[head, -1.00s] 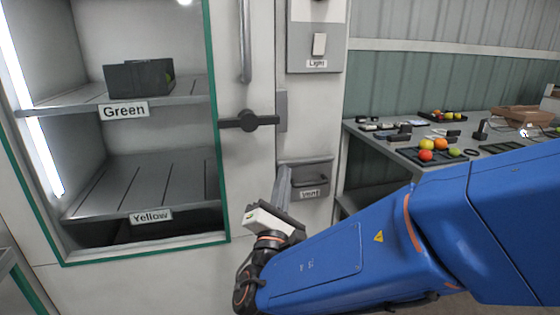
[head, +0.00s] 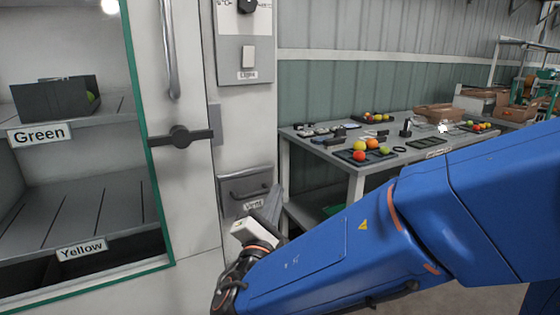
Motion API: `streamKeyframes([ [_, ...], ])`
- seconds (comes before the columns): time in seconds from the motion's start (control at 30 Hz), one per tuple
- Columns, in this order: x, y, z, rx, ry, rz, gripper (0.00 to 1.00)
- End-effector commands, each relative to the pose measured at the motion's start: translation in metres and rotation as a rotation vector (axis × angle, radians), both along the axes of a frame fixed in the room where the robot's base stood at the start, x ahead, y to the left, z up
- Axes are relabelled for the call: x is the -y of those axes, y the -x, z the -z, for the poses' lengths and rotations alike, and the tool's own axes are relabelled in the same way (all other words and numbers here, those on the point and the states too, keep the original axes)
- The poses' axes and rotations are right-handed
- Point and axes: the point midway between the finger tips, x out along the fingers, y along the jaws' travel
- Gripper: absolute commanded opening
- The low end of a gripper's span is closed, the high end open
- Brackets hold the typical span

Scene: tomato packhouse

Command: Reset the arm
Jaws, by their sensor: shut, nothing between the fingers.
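My blue arm reaches in from the right of the head view. My gripper (head: 268,215) is at its end, low in the middle, in front of the white cabinet wall, just below and right of the vent handle (head: 246,188). The gripper is seen partly from behind; its fingers look shut and nothing shows in them. I cannot tell whether it touches the wall.
A glass-fronted cabinet at left has shelves labelled Green (head: 38,133) and Yellow (head: 82,250); a dark crate (head: 52,98) stands on the Green shelf. A door handle (head: 180,136) juts out. A table (head: 330,160) with trays of tomatoes stands at the right.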

Motion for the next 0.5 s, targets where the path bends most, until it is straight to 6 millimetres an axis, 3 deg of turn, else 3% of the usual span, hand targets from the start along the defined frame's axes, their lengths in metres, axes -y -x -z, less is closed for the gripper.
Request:
streamKeyframes([
  [0.03, 0.033, -0.009, 0.000, -0.036, -0.032, 0.067, 0.00],
  [0.23, 0.155, -0.019, 0.021, -0.204, -0.181, 0.330, 0.00],
  [0.37, 0.225, -0.007, 0.039, -0.311, -0.307, 0.486, 0.00],
  [0.5, 0.289, 0.019, 0.062, -0.416, -0.465, 0.636, 0.00],
])
